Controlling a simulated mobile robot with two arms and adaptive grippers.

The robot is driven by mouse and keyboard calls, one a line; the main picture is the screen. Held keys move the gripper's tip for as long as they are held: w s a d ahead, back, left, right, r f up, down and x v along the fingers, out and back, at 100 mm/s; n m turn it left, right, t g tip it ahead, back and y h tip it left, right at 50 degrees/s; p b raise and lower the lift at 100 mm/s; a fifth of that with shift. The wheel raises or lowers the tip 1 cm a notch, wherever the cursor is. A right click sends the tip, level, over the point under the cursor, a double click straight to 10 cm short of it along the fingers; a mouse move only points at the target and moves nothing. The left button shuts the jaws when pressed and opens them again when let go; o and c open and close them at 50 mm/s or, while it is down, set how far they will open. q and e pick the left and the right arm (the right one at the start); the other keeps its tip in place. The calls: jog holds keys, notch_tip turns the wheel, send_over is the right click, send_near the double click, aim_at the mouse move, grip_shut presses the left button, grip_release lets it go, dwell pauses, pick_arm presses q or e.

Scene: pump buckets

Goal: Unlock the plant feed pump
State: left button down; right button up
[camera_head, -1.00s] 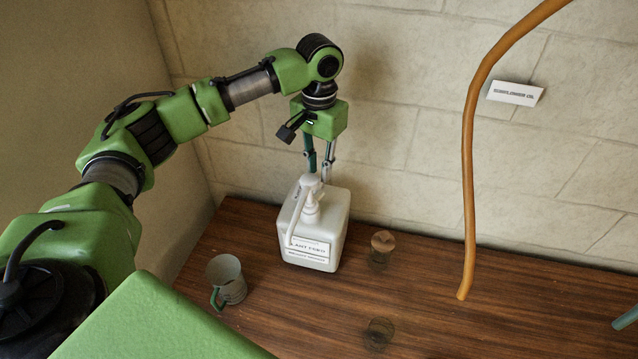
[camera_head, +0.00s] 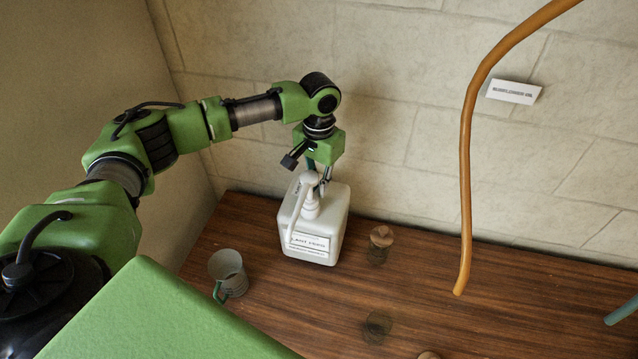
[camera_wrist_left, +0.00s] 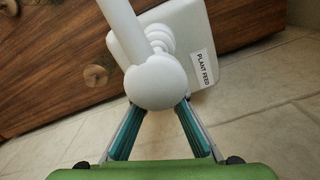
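The white plant feed pump bucket (camera_head: 333,217) stands on the wooden table against the wall. In the wrist view the bucket (camera_wrist_left: 185,30) carries a label reading PLANT FEED. Its white pump head (camera_wrist_left: 155,88) has a long spout (camera_wrist_left: 122,28) pointing away from my left gripper. My left gripper (camera_head: 316,182) points down at the pump head from above and behind. In the wrist view its two teal fingers (camera_wrist_left: 160,112) are spread apart, one to each side of the pump head. The pump head hides the fingertips, so contact is unclear.
A grey mug (camera_head: 228,273) with a green handle stands left of the bucket. Small jars (camera_head: 381,240) stand to its right. An orange hose (camera_head: 466,170) hangs over the table by a small wall label (camera_head: 513,91). A teal end piece (camera_head: 622,313) shows at the right edge.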

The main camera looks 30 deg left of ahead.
pick_arm(q)
jog(key=shift+a+r+n+p, duration=0.35)
jog(key=shift+n+p, duration=0.65)
jog(key=shift+p, duration=0.9)
jog(key=shift+a+f+n, duration=0.1)
jog(key=shift+f+n, duration=0.1)
jog(key=shift+n, duration=0.3)
jog(key=shift+a+f+n, duration=0.1)
jog(key=shift+a+n, duration=0.15)
jog(key=shift+n, duration=0.35)
jog(key=c, duration=2.4)
grip_release()
jog(key=shift+o, duration=0.2)
jog(key=shift+s, duration=0.1)
notch_tip(320, 180, up, 12)
